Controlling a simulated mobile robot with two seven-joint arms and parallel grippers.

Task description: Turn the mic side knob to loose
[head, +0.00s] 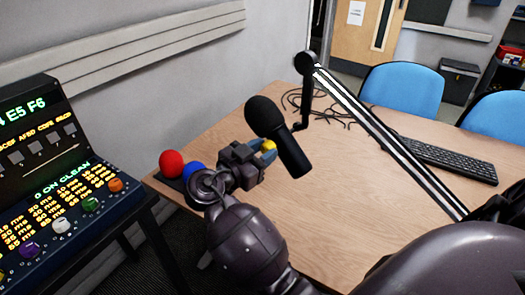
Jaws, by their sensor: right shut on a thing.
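A black microphone (289,140) with a round foam head hangs tilted over the wooden table, held by a boom arm (385,135) that comes in from the right. A small yellow knob (269,145) shows at the left side of the microphone body. My right gripper (262,154) is at that side, its fingers shut on the yellow knob. The fingers and wrist partly hide the knob, so its turn angle cannot be read. My left gripper is not in view.
A rack console (60,190) with lit labels stands left. Black cables (325,103) and a keyboard (447,160) lie on the table (345,200).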

